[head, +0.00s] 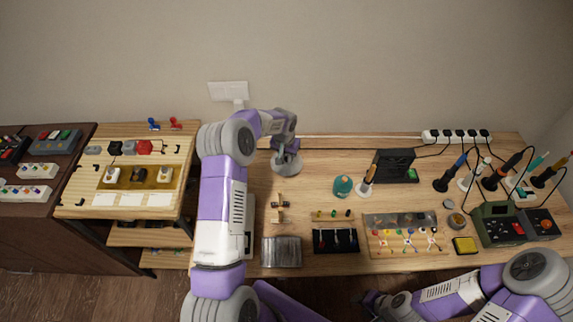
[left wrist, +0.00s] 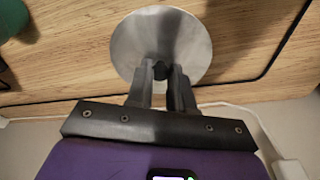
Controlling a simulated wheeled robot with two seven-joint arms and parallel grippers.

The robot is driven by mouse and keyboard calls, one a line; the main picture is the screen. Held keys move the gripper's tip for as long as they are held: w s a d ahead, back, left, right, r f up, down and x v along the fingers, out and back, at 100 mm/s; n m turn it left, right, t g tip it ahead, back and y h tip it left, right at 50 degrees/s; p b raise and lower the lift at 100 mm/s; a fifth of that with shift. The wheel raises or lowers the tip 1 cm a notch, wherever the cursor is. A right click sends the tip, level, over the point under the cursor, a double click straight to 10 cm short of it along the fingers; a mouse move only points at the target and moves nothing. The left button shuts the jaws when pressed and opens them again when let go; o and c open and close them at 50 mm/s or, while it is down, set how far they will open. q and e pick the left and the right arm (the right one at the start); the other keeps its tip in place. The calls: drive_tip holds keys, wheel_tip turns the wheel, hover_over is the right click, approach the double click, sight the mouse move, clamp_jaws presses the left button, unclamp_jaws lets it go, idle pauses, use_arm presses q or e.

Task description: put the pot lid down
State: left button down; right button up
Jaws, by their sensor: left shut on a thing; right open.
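The pot lid (head: 287,168) is a round grey metal disc at the back of the wooden workbench, left of its middle. My left gripper (head: 285,150) is above it, shut on its dark knob. In the left wrist view the lid (left wrist: 145,35) lies flat below the fingers (left wrist: 162,75), with the knob between them. I cannot tell whether the lid touches the bench top. My right gripper (head: 368,299) is open, low in the head view in front of the bench, away from the lid.
A teal round object (head: 343,186) and a black fan-like box (head: 394,165) stand right of the lid. Small wooden parts (head: 279,208) lie in front of it. A dark cable runs along the bench's back. Bare wood lies between lid and teal object.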

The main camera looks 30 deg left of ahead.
sight(286, 159)
use_arm(q)
drive_tip(key=shift+f, duration=2.1)
drive_tip(key=shift+f, duration=0.1)
drive_tip(key=c, duration=1)
unclamp_jaws()
drive_tip(key=shift+b, duration=0.3)
wheel_tip(286, 159, up, 12)
drive_tip(key=s+p, duration=0.1)
drive_tip(key=shift+s+d, duration=0.15)
drive_tip(key=shift+s, duration=0.25)
drive_tip(key=shift+p, duration=0.35)
